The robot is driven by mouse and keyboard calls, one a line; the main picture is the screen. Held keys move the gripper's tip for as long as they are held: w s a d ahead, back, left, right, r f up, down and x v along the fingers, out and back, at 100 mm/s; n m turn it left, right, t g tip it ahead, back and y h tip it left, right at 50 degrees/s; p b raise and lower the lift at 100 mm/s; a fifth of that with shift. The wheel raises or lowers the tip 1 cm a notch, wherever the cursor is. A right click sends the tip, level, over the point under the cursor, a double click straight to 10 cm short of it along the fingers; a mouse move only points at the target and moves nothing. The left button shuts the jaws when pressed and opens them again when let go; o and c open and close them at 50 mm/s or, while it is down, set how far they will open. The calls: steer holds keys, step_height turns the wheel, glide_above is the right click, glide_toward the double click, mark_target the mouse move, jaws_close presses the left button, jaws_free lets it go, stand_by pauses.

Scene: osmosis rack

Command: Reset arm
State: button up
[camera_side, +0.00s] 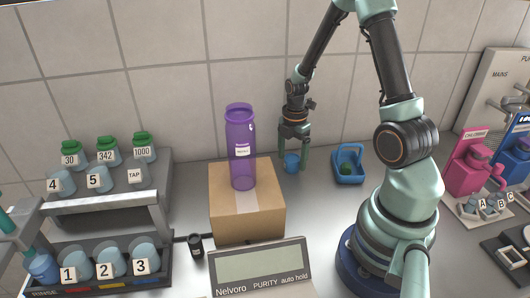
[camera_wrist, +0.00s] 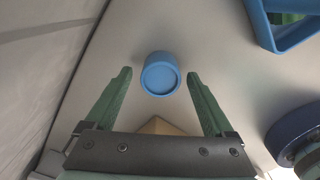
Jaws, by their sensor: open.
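My gripper (camera_side: 292,150) hangs from the arm with its fingers pointing down, to the right of the cardboard box and near the back wall. In the wrist view its two green fingers (camera_wrist: 160,75) are spread apart with nothing between them. A small blue cup-like piece (camera_wrist: 160,75) stands on the bench just beyond the fingertips, and it also shows beside the fingers in the side view (camera_side: 291,164). I cannot tell whether a finger touches it.
A purple bottle (camera_side: 240,150) stands on a cardboard box (camera_side: 245,212). A blue tray (camera_side: 350,178) with something green sits right of my gripper. A rack (camera_side: 105,208) of numbered containers is at left. A purity meter (camera_side: 262,270) is in front. Pink and blue dispensers (camera_side: 468,165) stand at right.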

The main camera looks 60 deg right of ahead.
mark_target(292, 158)
step_height(292, 158, up, 10)
steer(key=r, duration=0.1)
step_height(292, 158, down, 13)
steer(key=shift+s, duration=0.1)
step_height(292, 158, up, 31)
steer(key=w+a+r, duration=0.1)
steer(key=w+a, duration=0.5)
steer(key=w, duration=0.4)
steer(key=shift+r, duration=0.3)
stand_by(0.6)
steer(key=shift+a, duration=0.1)
